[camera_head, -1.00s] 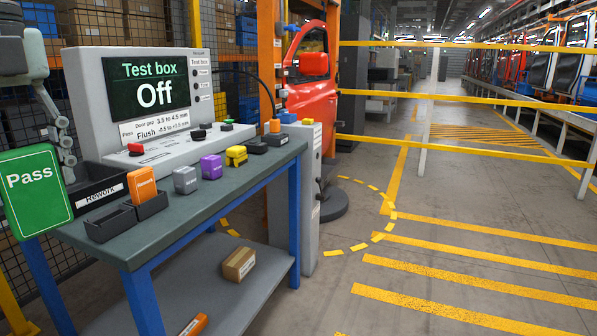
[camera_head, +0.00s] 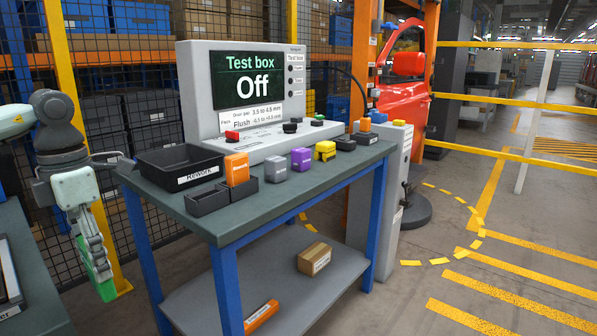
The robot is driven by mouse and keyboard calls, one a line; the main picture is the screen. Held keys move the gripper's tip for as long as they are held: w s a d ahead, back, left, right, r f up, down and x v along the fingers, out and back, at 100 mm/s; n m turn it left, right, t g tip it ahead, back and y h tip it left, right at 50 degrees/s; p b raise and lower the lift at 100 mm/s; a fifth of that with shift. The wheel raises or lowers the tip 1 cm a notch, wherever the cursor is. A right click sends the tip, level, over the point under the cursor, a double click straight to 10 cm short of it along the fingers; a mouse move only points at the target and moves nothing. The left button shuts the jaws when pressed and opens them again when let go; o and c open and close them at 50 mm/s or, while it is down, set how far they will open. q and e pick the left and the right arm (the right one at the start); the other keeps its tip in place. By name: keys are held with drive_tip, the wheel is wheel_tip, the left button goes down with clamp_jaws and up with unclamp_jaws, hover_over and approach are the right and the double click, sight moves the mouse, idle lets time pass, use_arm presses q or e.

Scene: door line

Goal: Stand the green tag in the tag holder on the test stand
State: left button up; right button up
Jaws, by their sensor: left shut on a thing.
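The green tag (camera_head: 100,277) hangs low at the left, seen nearly edge-on, with its face turned out of sight. My left gripper (camera_head: 93,245) is shut on it and points down, in the gap between the two benches. The tag is apart from the test stand (camera_head: 300,205), a grey-topped bench on blue legs. On its front left corner is a small black two-slot holder (camera_head: 208,201). An orange block (camera_head: 237,170) stands in its rear slot, and the front slot looks empty. My right gripper is not in view.
A black Rework bin (camera_head: 180,168) sits behind the holder. The test box (camera_head: 246,90) reads Off. Grey, purple (camera_head: 301,159) and yellow (camera_head: 325,151) blocks line the bench. Another bench edge (camera_head: 35,270) is at lower left. Mesh fencing stands behind.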

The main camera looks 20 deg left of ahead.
use_arm(q)
drive_tip(key=shift+f, duration=0.2)
drive_tip(key=shift+w+d+f+m, duration=0.1)
drive_tip(key=shift+d+f+m, duration=0.1)
drive_tip(key=shift+f+m, duration=0.5)
drive_tip(key=w+d+f+m, duration=0.3)
drive_tip(key=d+f+m, duration=0.1)
drive_tip(key=d+m, duration=0.4)
drive_tip(key=w+d+f+m+b, duration=0.1)
drive_tip(key=w+d+f+m, duration=0.2)
drive_tip(key=d+m, duration=0.6)
drive_tip(key=w+d+f+m, duration=0.2)
drive_tip(key=d+f+m, duration=0.4)
drive_tip(key=d+m, duration=0.3)
drive_tip(key=m, duration=0.4)
drive_tip(key=shift+w+d+b, duration=0.15)
drive_tip(key=shift+w+b, duration=0.25)
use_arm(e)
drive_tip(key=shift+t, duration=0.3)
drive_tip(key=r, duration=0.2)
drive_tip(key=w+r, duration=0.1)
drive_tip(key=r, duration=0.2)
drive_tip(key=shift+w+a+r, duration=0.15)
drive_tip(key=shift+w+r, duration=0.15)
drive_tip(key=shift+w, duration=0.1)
